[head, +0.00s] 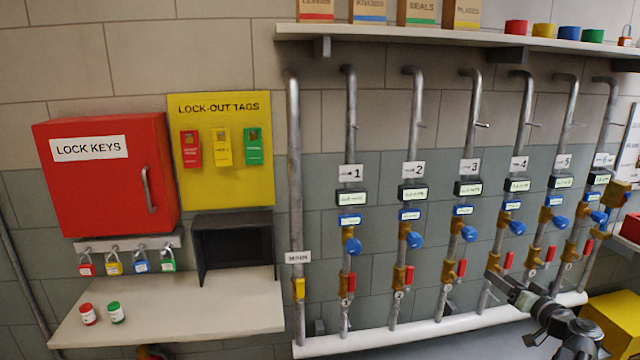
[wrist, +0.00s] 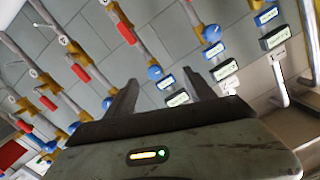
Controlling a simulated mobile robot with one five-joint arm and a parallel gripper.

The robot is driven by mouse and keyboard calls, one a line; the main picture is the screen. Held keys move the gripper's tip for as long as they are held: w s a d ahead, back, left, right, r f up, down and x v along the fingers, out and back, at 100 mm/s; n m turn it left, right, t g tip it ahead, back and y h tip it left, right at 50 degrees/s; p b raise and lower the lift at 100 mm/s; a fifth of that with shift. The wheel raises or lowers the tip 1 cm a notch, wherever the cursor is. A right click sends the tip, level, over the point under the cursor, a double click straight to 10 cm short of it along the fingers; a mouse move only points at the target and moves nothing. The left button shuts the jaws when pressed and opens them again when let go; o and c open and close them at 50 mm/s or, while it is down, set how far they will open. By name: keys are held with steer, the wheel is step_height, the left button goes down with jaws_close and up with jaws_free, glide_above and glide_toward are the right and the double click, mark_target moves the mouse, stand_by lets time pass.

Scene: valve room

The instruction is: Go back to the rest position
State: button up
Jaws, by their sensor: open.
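My gripper (head: 493,283) is at the lower right in the head view, in front of the lower pipes on the wall. In the wrist view my gripper (wrist: 165,98) shows two dark fingers held apart with nothing between them. Past the fingers are pipes with blue knobs (wrist: 155,72), red handles (wrist: 81,72) and labels, at a tilt. In the head view the numbered pipes carry blue valve knobs (head: 415,240) and red-handled valves (head: 409,276). I cannot tell how far the fingertips are from the pipes.
A red lock-keys box (head: 105,190) and a yellow lock-out tags board (head: 222,180) hang at left. Several padlocks hang on a rack (head: 128,244) above a pale shelf (head: 180,315). An upper shelf (head: 450,40) holds boxes and coloured cups. A yellow box (head: 612,320) stands at lower right.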

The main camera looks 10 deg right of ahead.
steer(key=w+a+f+n+g+y, duration=0.1)
steer(key=w+a+f+g+y, duration=0.2)
steer(key=a, duration=0.6)
steer(key=w+a+f+n+g+y, duration=0.1)
steer(key=w+a+f+g, duration=0.2)
steer(key=a, duration=0.5)
steer(key=w+a+f+n+g+y, duration=0.1)
steer(key=w+a+f+y, duration=0.15)
steer(key=a+f, duration=0.45)
steer(key=s+a+f+n+g+h, duration=0.1)
steer(key=s+a+f+g+h, duration=0.15)
steer(key=a, duration=0.65)
steer(key=s+a+f+g+h, duration=0.2)
steer(key=s+a+f+g, duration=0.15)
steer(key=a, duration=0.55)
steer(key=s+a+f+n+g+h, duration=0.1)
steer(key=s+a+f+g+h, duration=0.2)
steer(key=a, duration=0.5)
step_height(320, 180, up, 15)
steer(key=g+y+p, duration=0.1)
steer(key=p, duration=1.4)
steer(key=shift+r, duration=0.15)
